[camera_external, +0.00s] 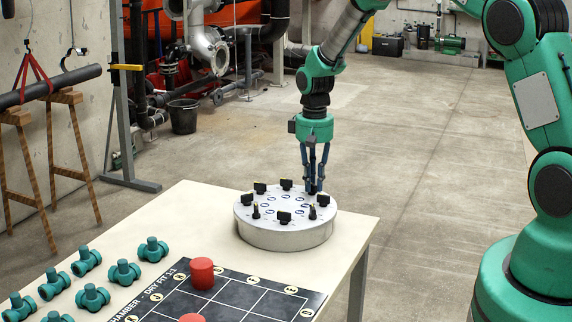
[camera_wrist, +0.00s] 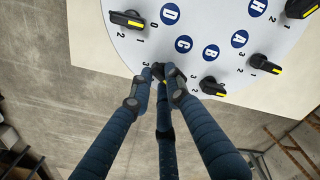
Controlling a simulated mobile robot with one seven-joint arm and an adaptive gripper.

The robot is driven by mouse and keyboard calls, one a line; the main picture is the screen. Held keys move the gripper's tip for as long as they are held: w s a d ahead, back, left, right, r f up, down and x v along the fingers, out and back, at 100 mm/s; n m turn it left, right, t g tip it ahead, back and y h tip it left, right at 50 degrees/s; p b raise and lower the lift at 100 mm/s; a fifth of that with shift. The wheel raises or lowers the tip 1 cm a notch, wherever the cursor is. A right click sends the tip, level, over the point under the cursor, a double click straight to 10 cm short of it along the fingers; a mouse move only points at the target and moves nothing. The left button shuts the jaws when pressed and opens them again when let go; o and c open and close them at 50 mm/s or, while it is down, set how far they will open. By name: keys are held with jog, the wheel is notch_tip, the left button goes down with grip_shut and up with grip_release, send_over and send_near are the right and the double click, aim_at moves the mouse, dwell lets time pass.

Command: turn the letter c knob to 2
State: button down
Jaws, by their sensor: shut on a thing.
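The round white dial panel (camera_external: 285,235) stands on the pale table, with several black knobs around its top. In the wrist view, the blue letter C label (camera_wrist: 183,44) is printed on it, between the D label (camera_wrist: 169,14) and the B label (camera_wrist: 211,53). The letter c knob (camera_wrist: 158,70) is at the panel's edge, mostly hidden between my fingers, so its pointer setting cannot be read. My gripper (camera_external: 313,186) points down at the far right side of the panel. Its blue fingers, also in the wrist view (camera_wrist: 162,76), are shut on this knob.
Neighbouring knobs stand close by: the D knob (camera_wrist: 127,20) and the B knob (camera_wrist: 212,87). Several green pipe fittings (camera_external: 88,262), a black grid mat (camera_external: 240,295) and red cylinders (camera_external: 202,273) occupy the table's near part. The floor right of the table is clear.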

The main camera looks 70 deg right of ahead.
aim_at(313, 184)
jog(key=m, duration=0.4)
jog(key=shift+m, duration=0.3)
jog(key=m, duration=0.4)
jog(key=shift+a+p, duration=0.1)
jog(key=shift+p, duration=0.3)
jog(key=m, duration=0.5)
jog(key=shift+a, duration=0.1)
jog(key=shift+a+m, duration=0.1)
jog(key=shift+m, duration=1.8)
jog(key=c, duration=1.7)
grip_release()
jog(key=shift+o, duration=0.2)
notch_tip(313, 184, up, 12)
